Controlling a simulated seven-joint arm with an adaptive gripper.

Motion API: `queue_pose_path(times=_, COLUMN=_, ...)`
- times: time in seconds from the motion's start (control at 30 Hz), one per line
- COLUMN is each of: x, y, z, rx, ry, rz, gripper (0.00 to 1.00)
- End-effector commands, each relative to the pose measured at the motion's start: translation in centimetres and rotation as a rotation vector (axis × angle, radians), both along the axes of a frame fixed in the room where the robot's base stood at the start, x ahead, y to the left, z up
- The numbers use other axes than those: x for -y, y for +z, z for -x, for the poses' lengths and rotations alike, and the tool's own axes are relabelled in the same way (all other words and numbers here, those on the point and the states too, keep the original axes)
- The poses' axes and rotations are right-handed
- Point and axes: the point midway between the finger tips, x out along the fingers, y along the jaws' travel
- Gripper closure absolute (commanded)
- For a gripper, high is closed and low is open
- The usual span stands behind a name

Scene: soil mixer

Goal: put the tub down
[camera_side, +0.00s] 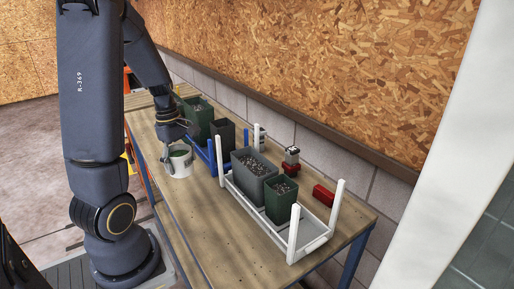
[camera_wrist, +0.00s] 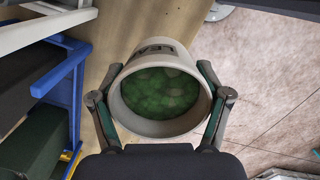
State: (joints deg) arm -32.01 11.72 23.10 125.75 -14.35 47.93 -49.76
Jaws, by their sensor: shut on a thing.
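The tub (camera_wrist: 158,92) is a round, pale grey-white container with dark lettering on its side. Green lumpy contents fill its inside in the wrist view. My gripper (camera_wrist: 160,108) is shut on the tub, with one finger on each side of its wall. In the side view the tub (camera_side: 178,165) is at the front left part of the wooden table (camera_side: 215,235), below my gripper (camera_side: 176,150). I cannot tell whether its base touches the table top.
A blue rack (camera_side: 206,160) with dark bins stands close to the right of the tub. A white rack (camera_side: 262,222) holds a grey bin (camera_side: 252,181) and a green bin (camera_side: 281,205). Red items (camera_side: 323,195) lie behind it. The table's front left strip is clear.

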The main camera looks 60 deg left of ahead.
Motion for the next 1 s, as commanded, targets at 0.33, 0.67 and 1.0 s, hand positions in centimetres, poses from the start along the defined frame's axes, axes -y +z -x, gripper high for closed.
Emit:
queue_pose_path(times=0.33, x=7.8, y=-2.7, z=-4.8, rx=0.0, ry=-0.612, rz=0.001, gripper=0.67)
queue_pose_path(times=0.67, x=8.4, y=-7.4, z=-5.0, rx=-0.002, ry=-0.629, rz=0.002, gripper=0.67)
queue_pose_path(times=1.0, x=8.4, y=-10.9, z=-5.0, rx=0.0, ry=-0.628, rz=-0.001, gripper=0.67)
